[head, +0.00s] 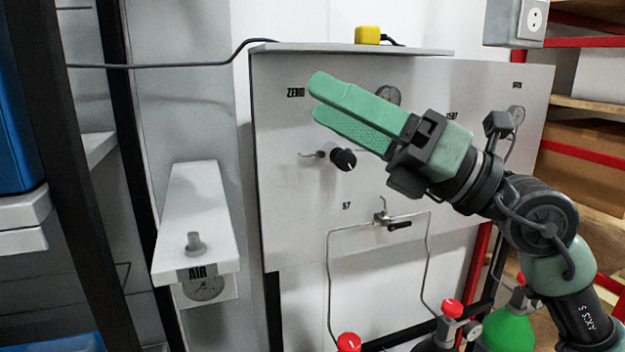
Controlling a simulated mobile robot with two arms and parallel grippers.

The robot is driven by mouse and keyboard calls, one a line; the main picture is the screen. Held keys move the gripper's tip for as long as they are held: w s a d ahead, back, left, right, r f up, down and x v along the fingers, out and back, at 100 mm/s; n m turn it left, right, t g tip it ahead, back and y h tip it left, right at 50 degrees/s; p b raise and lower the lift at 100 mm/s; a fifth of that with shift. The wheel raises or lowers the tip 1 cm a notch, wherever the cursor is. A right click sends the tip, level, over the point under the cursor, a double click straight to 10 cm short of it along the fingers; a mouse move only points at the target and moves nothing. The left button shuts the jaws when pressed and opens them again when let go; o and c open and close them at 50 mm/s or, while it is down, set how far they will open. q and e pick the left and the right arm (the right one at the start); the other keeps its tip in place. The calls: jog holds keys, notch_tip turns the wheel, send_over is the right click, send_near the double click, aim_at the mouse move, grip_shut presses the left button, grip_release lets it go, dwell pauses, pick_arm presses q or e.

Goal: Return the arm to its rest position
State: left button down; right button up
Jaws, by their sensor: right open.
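My right gripper (314,98) has green fingers with a narrow gap between them and nothing held in it. It points to the upper left in front of the grey panel (290,215), just right of the ZERO label. My right arm (540,220) comes in from the lower right and covers part of the panel's right side. A black knob (343,159) shows just below the lower finger; I cannot tell how far the finger is from it. My left gripper is not in view.
A white AIR box (195,215) with a gauge (203,288) stands left of the panel. Thin metal tubing (329,270) and a small valve (383,217) sit below the gripper. Red-capped cylinders, one green (508,330), stand at the bottom. Shelves (585,104) are at right.

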jog(key=w+d+f+m+t+h, duration=0.3)
jog(key=d+f+m+t+h, duration=0.3)
jog(key=m+t, duration=0.65)
jog(key=w+d+f+m+t+h, duration=0.3)
jog(key=d+f+m+t+h, duration=0.35)
jog(key=m, duration=1.05)
jog(key=d+f+m+g+h, duration=0.3)
jog(key=f+m+h, duration=0.1)
jog(key=f, duration=0.5)
jog(key=s+d+f+m+g+h, duration=0.1)
jog(key=d+f+m+g+h, duration=0.25)
jog(key=f, duration=0.65)
jog(key=d+f+m+g+h, duration=0.3)
jog(key=f+m+h, duration=0.2)
jog(key=f, duration=0.4)
jog(key=s+a+f+g+y, duration=0.2)
jog(key=s+f+g, duration=0.4)
jog(key=s+f, duration=0.55)
jog(key=s+a+f+g+y, duration=0.15)
jog(key=s+f+g, duration=0.45)
jog(key=s+f, duration=0.6)
jog(key=s+f+g+b, duration=0.1)
jog(key=s+f+g, duration=0.15)
jog(key=f, duration=2.45)
jog(key=s+d+f+b, duration=0.1)
jog(key=s+d+f, duration=0.1)
jog(key=s+f, duration=1.5)
jog(key=shift+s+d+g, duration=0.2)
jog(key=shift+s+g, duration=0.1)
jog(key=shift+s, duration=0.1)
